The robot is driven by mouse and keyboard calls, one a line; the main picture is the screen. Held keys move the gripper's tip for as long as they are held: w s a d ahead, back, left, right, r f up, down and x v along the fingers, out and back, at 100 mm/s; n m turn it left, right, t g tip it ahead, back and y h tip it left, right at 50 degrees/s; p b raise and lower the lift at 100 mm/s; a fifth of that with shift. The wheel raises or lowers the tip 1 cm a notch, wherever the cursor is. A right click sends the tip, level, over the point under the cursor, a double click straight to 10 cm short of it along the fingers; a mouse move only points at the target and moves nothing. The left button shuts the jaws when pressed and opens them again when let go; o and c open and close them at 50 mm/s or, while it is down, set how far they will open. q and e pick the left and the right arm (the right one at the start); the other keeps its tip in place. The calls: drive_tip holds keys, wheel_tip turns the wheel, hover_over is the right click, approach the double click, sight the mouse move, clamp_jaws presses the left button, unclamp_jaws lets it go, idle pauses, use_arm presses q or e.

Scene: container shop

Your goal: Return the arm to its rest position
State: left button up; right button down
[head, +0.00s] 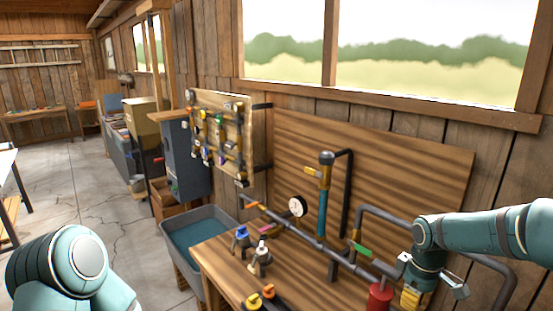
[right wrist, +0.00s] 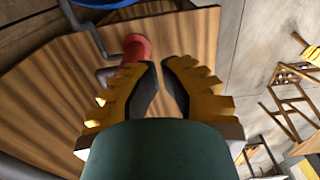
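My right arm comes in from the right in the head view, over the right end of the wooden workbench. My right gripper (head: 411,298) points down there, partly cut off by the lower edge. In the right wrist view its two yellow fingers (right wrist: 160,66) have dark pads with a narrow gap between them. Nothing is held in that gap. A red cylinder (right wrist: 136,48) lies just beyond the left finger; in the head view it stands left of the gripper (head: 379,298). A teal link of my left arm fills the lower left corner. My left gripper is not in view.
Dark pipes with a round gauge (head: 298,206) and a green-handled valve (head: 360,249) run along the workbench (head: 222,266) close to my right arm. Loose valves (head: 260,258) stand on its left part. A grey water tub (head: 185,215) is beside it. Open concrete floor lies left.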

drive_tip(key=s+a+f+m+y+b, duration=0.1)
drive_tip(key=a+f+y+b, duration=0.1)
drive_tip(key=a+f, duration=0.55)
drive_tip(key=s+a+f+m+y+b, duration=0.1)
drive_tip(key=s+a+f+m+b, duration=0.3)
drive_tip(key=f, duration=0.7)
use_arm(q)
wheel_tip(320, 180, down, 11)
drive_tip(key=b, duration=0.4)
drive_tip(key=shift+s+d, duration=0.15)
use_arm(e)
drive_tip(key=s+a+f+m+t, duration=0.1)
drive_tip(key=s+a+f+m, duration=0.1)
drive_tip(key=s+a+f, duration=0.3)
drive_tip(key=s+a+f+m+t, duration=0.1)
drive_tip(key=s+a+f, duration=0.4)
drive_tip(key=f, duration=0.5)
drive_tip(key=shift+s+a+f+m+y, duration=0.15)
drive_tip(key=shift+s+f+m+y, duration=0.2)
drive_tip(key=shift+s+m, duration=0.45)
use_arm(q)
drive_tip(key=shift+r, duration=0.1)
use_arm(e)
drive_tip(key=shift+w+r, duration=0.1)
drive_tip(key=shift+w, duration=0.05)
